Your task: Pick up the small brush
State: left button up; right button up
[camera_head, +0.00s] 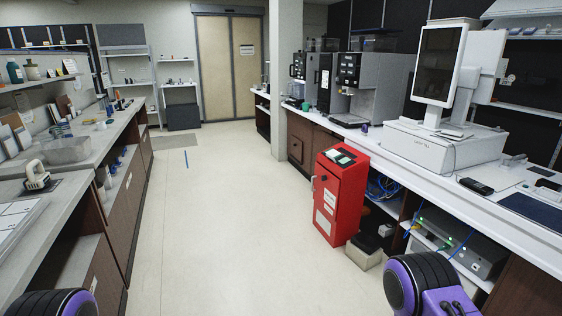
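I cannot make out the small brush for certain in the head view. Small items too tiny to identify lie on the left counter (78,166). Purple and black parts of my own arms show at the bottom left and bottom right edges. Neither gripper's fingertips can be seen.
A red cabinet (342,198) stands on the floor beside the right counter (400,165). A low box (364,257) sits beside it. The right counter holds a till screen (438,62) and coffee machines (362,85). The middle aisle floor (215,230) is clear.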

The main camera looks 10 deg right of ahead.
aim_at(364, 132)
jog(key=z, duration=0.55)
jog(key=i, duration=2.35)
jog(key=z, duration=0.05)
jog(key=k, duration=0.65)
jog(key=u, duration=0.65)
jog(key=i, duration=0.9)
jog(key=z, duration=0.55)
jog(key=i, duration=0.8)
jog(key=z, duration=0.7)
